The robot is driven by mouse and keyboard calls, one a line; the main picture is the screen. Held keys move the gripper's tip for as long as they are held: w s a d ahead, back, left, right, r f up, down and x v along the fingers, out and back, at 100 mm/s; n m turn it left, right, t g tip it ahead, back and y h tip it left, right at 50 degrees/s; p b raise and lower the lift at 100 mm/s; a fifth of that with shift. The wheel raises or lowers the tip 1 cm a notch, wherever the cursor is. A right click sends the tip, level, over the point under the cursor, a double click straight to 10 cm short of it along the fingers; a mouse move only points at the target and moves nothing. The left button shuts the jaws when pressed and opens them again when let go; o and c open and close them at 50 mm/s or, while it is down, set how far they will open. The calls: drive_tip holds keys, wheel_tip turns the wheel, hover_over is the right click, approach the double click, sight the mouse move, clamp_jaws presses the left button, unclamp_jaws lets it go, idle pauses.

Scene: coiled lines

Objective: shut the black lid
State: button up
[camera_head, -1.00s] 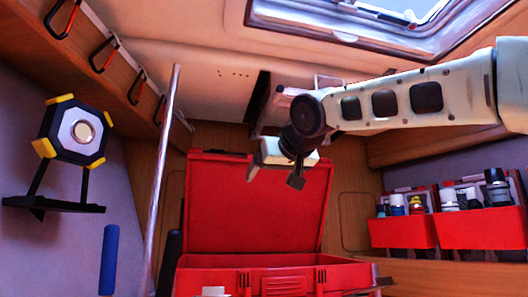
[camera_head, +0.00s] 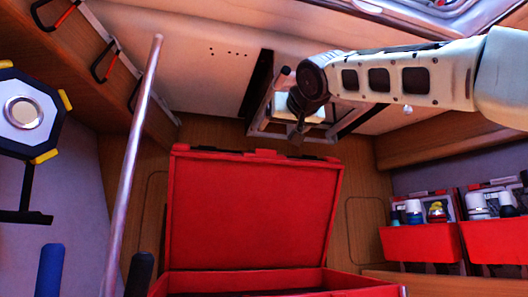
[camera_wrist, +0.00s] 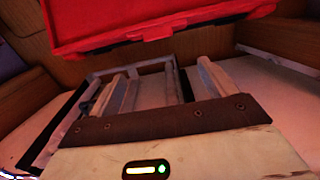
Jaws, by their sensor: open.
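No clearly black lid shows. My gripper (camera_head: 297,135) is above the red lid's top edge, in front of the opening. In the wrist view, my gripper (camera_wrist: 162,82) is open, with nothing between its fingers.
A metal pole (camera_head: 130,165) rises left of the toolbox. A lamp with yellow corners (camera_head: 25,112) is at the far left. Red bins (camera_head: 420,242) with bottles are at the right. A wooden shelf (camera_head: 440,140) runs above them. The skylight (camera_head: 440,12) is at the top right.

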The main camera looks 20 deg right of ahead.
drive_tip(key=w+p, duration=1.5)
drive_tip(key=w, duration=0.1)
drive_tip(key=shift+w+d, duration=0.15)
drive_tip(key=shift+w, duration=0.15)
drive_tip(key=shift+f, duration=0.1)
drive_tip(key=shift+c, duration=0.3)
